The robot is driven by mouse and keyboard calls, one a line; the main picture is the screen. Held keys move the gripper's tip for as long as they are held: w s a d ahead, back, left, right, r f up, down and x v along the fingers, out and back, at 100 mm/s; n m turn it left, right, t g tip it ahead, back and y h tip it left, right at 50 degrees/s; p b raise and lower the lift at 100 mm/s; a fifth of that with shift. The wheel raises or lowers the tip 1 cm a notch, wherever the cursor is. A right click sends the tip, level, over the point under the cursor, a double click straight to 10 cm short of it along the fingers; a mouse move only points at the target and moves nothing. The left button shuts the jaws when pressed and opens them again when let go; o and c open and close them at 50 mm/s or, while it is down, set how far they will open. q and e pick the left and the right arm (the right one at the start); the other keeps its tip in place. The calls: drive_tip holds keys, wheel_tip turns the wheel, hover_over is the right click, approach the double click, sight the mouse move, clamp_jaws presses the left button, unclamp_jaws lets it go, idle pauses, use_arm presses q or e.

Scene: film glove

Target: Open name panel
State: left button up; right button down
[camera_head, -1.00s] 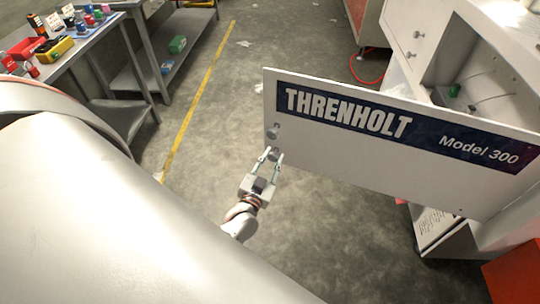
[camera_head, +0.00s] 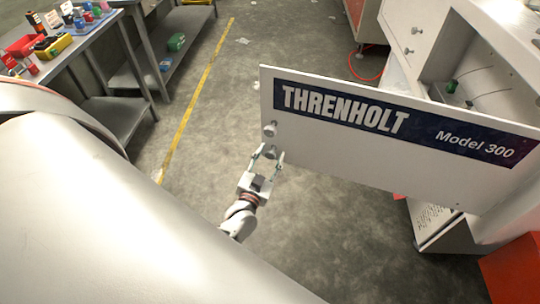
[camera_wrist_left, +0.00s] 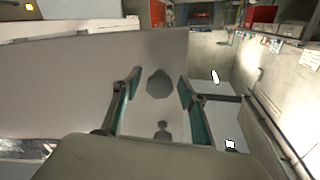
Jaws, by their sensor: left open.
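The name panel (camera_head: 390,160) is white with a dark blue band reading "THRENHOLT Model 300". It stands swung out from the white machine, baring an open compartment behind it. Two round grey knobs sit near its left edge, an upper knob (camera_head: 270,130) and a lower knob (camera_head: 271,151). My left gripper (camera_head: 267,158) is open at the lower knob, its fingertips beside it. In the left wrist view, a dark knob (camera_wrist_left: 159,84) shows between the two teal-padded fingers, against the panel (camera_wrist_left: 60,90). I cannot tell if the fingers touch it. My right gripper is not in view.
The machine's open compartment (camera_head: 478,85) holds a green part and wires. A workbench (camera_head: 95,45) with bins and bottles stands at upper left. A red box (camera_head: 515,268) stands at lower right.

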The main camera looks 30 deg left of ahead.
use_arm(q)
drive_tip(key=v, duration=0.8)
drive_tip(key=shift+f, duration=0.1)
